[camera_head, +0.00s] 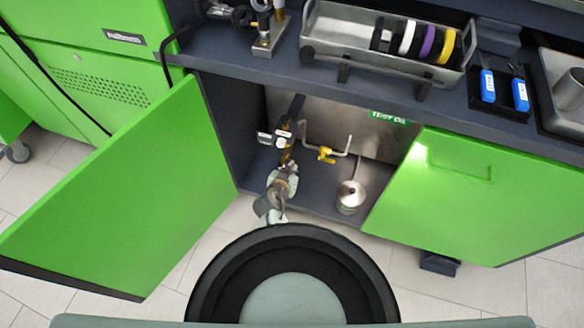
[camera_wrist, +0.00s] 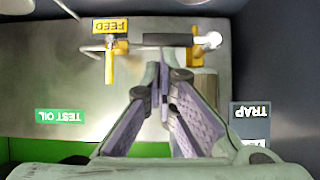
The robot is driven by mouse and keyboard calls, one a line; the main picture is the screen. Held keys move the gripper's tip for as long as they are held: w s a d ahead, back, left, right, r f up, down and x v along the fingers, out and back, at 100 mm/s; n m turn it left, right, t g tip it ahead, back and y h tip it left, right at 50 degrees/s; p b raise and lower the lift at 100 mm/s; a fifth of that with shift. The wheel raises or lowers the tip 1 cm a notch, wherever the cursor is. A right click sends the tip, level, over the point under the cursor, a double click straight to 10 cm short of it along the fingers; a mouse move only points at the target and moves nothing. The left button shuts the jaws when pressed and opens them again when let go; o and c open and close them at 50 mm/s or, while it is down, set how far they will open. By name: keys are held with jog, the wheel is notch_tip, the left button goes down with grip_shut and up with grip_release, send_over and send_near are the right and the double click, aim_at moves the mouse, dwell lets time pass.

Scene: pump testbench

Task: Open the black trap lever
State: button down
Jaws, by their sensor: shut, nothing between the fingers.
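The black trap lever (camera_wrist: 167,40) lies level across the wrist view, just beyond my fingertips, with a yellow fitting and a pale round end at its right. In the head view a dark bar inside the cabinet (camera_head: 294,108) may be this lever or its post; I cannot tell. My gripper (camera_wrist: 163,78) is shut and empty, its tips just short of the lever; whether they touch it is unclear. In the head view my gripper (camera_head: 287,160) reaches into the open cabinet. The TRAP label (camera_wrist: 250,112) is upside down at the right of the wrist view.
A yellow feed valve (camera_head: 326,155) sits on a pipe right of my gripper, under the FEED label (camera_wrist: 110,26). A metal can (camera_head: 350,195) stands on the cabinet floor. Green doors hang left (camera_head: 130,190) and right (camera_head: 480,190). The worktop (camera_head: 270,68) overhangs the opening.

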jog(key=shift+f, duration=0.1)
jog(key=shift+d+f, duration=0.1)
jog(key=shift+f, duration=0.05)
